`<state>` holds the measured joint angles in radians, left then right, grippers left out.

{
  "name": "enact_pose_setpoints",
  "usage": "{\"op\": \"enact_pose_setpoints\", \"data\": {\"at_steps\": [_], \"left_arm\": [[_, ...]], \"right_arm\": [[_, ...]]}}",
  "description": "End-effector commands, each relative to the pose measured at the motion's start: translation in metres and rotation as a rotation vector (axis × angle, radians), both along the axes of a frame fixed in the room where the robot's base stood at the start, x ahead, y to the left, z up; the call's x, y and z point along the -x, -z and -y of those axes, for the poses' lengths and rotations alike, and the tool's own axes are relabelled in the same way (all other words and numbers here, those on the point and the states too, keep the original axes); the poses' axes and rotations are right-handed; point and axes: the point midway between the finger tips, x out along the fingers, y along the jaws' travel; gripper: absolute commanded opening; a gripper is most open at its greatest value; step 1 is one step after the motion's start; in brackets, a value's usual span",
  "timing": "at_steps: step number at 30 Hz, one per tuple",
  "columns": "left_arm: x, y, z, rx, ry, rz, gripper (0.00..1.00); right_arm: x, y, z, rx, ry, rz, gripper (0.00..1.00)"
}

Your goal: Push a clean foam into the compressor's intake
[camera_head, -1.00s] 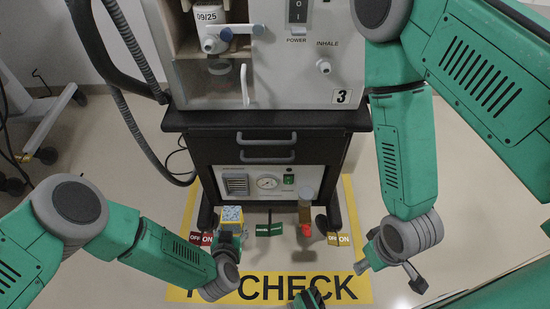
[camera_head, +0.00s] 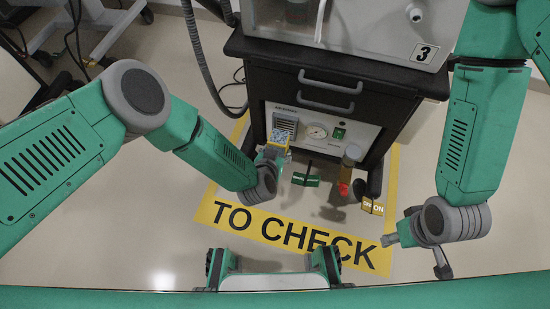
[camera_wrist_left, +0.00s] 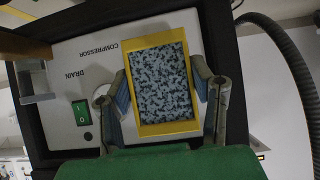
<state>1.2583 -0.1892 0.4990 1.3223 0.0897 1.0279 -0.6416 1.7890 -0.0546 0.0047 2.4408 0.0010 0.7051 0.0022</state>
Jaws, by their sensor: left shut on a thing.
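My left gripper (camera_head: 276,152) is shut on a foam (camera_head: 279,137), a block with a speckled blue-grey face and a yellow border. In the left wrist view the foam (camera_wrist_left: 160,80) sits upright between the two fingers of this gripper (camera_wrist_left: 163,98). The compressor (camera_head: 325,128) has a pale panel low in the black cart. Its slatted intake grille (camera_head: 286,124) shows just above and behind the foam in the head view; the foam hides it in the wrist view. I cannot tell whether they touch. My right gripper (camera_head: 415,256) is open and empty, low at the right.
A gauge (camera_head: 317,131) and green switch (camera_head: 339,133) are right of the intake. An amber bowl with a red tip (camera_head: 350,165) sticks out at the panel's right.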

Motion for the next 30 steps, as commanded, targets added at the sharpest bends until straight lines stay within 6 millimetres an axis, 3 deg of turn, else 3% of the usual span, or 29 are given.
{"op": "enact_pose_setpoints", "data": {"at_steps": [9,30], "left_arm": [[-0.022,-0.001,0.007,0.0,0.001,0.001,0.14],[-0.024,-0.003,0.007,0.001,0.001,0.0,0.14]], "right_arm": [[0.0,0.003,0.0,0.0,0.0,0.0,0.4],[0.0,0.002,0.0,0.0,0.0,0.0,0.4]]}}
